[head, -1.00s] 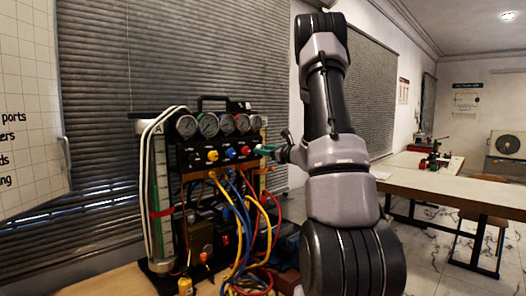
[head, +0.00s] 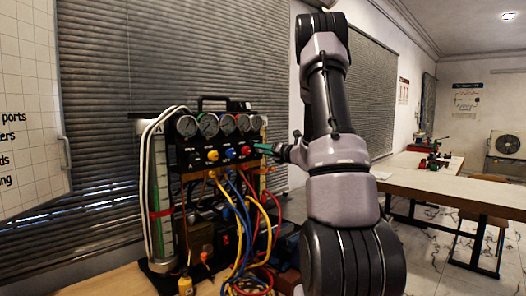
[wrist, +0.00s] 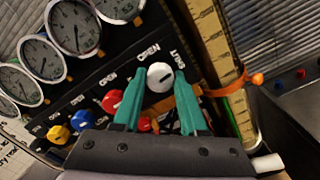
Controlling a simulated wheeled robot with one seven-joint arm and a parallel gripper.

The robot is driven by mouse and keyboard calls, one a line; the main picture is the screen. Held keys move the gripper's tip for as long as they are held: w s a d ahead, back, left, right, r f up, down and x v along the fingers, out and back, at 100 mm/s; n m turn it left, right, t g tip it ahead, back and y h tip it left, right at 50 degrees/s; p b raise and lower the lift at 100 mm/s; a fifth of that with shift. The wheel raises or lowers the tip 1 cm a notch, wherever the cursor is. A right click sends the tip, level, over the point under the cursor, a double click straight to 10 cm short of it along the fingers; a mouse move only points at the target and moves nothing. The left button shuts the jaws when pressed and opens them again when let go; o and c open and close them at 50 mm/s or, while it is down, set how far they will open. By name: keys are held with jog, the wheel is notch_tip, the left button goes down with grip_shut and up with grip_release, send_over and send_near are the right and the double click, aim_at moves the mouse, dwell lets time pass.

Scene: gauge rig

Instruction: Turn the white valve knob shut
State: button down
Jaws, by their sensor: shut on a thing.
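The white valve knob (wrist: 160,76) is at the right end of the row of knobs on the black panel (head: 190,160). It is round with a short dark mark on its face. The labels OPEN and SHUT are printed beside it. My gripper (wrist: 160,96) has green fingers, one on each side of the knob, and is shut on it. In the head view my gripper (head: 264,148) reaches the panel's right end from the right, and the white knob cannot be made out there.
Red (wrist: 112,101), blue (wrist: 82,119) and yellow (wrist: 58,134) knobs sit left of the white one. Gauges (head: 208,125) line the panel above. Coloured hoses (head: 240,215) hang below. A yellow ruled strip (wrist: 212,40) stands close to the right finger.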

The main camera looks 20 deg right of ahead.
jog(key=shift+m, duration=0.7)
jog(key=shift+f, duration=0.1)
jog(key=shift+c, duration=2.2)
grip_release()
jog(key=v, duration=1.1)
